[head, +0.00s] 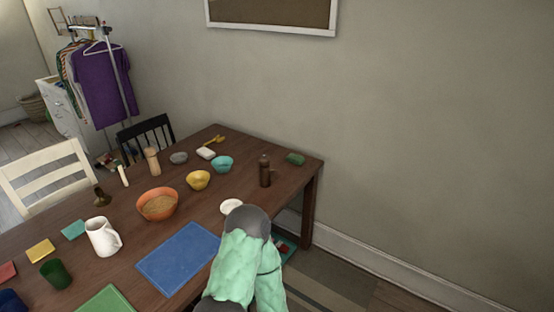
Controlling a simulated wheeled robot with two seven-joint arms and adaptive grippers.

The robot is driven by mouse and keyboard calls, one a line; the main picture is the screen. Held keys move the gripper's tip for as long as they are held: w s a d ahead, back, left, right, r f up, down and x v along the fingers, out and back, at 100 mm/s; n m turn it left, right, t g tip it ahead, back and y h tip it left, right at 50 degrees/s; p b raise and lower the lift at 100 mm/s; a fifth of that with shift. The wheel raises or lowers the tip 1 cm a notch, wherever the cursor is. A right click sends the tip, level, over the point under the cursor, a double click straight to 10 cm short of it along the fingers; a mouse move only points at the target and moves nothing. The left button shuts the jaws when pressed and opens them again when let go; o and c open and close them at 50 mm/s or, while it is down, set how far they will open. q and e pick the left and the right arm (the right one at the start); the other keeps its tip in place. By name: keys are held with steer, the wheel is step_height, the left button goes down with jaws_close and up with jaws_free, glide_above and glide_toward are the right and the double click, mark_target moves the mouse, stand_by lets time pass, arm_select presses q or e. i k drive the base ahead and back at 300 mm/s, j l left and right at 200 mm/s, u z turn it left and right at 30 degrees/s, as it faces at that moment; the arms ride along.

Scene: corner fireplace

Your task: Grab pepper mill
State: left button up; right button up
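A dark brown, bottle-shaped mill (265,171) with a narrow top stands upright near the far right end of the wooden table (205,205). A lighter wooden mill-like piece (153,161) stands upright at the table's far side, left of the bowls. I cannot tell for sure which of the two is the pepper mill. Nothing is touching either one. A green-covered part of my arm rises at the bottom centre, over the table's near edge, in front of the dark mill. Neither of my grippers shows.
An orange bowl (157,205), a yellow bowl (198,180) and a teal bowl (222,164) stand left of the dark mill. A white pitcher (102,237) and a blue mat (178,257) are nearer. Chairs stand along the left side. A wall is behind.

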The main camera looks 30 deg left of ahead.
mark_target(264, 179)
steer(key=i+l+u, duration=0.1)
steer(key=i+u, duration=0.4)
steer(key=i+l+u, duration=0.2)
steer(key=u, duration=0.25)
steer(key=i+l+u, duration=0.35)
steer(key=u, duration=0.15)
steer(key=i+l+u, duration=0.25)
steer(key=l+u, duration=0.2)
